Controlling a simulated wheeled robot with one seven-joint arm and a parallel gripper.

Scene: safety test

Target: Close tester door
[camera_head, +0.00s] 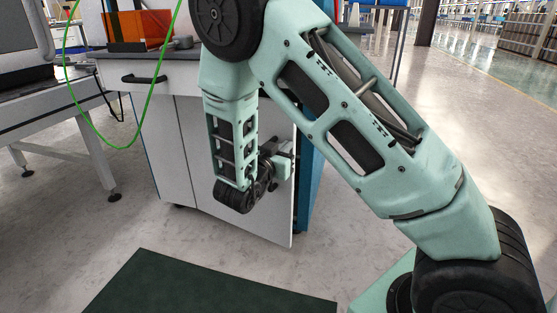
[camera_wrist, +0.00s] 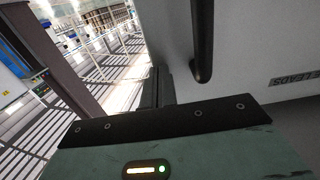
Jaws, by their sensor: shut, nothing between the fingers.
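The tester is a grey-white cabinet with blue sides (camera_head: 316,175). Its lower right door (camera_head: 262,222) is a white panel that appears to stand ajar, with a dark gap at its right edge; my arm hides part of it. My gripper (camera_head: 284,163) is at that right edge, in front of the door's upper part. In the wrist view my gripper (camera_wrist: 157,88) is shut with nothing in it, beside a grey panel (camera_wrist: 255,45) with a black bar handle (camera_wrist: 203,45) and upside-down lettering. I cannot tell whether the fingers touch the panel.
A black handle (camera_head: 145,79) is on the cabinet's upper front. An orange box (camera_head: 140,28) stands on top, and a green cable (camera_head: 107,141) hangs in front. A table (camera_head: 52,108) stands at left. A dark mat (camera_head: 205,290) lies on the floor; open floor is at right.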

